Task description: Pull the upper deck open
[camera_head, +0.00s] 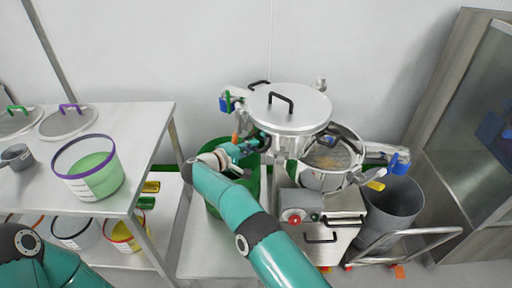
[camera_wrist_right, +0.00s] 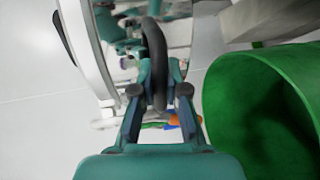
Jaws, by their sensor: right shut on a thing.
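The upper deck (camera_head: 290,128) is a round steel ring under a lid (camera_head: 292,105) with a black handle on top. It sits offset to the back left of the lower sieve (camera_head: 325,180), whose mesh with brown granules is partly uncovered. My right gripper (camera_head: 243,149) is at the deck's left side. In the right wrist view my right gripper (camera_wrist_right: 158,95) is shut on a black loop handle (camera_wrist_right: 155,50) beside the pale curved deck wall (camera_wrist_right: 82,45). My left arm shows at the lower left, but its gripper is out of the picture.
A green bin (camera_head: 217,205) stands just below my right gripper; its wall also shows in the wrist view (camera_wrist_right: 225,105). A grey bin (camera_head: 392,205) and a trolley frame (camera_head: 425,240) stand right of the sieve. A steel table (camera_head: 135,135) with a green-filled tub (camera_head: 92,175) is at left.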

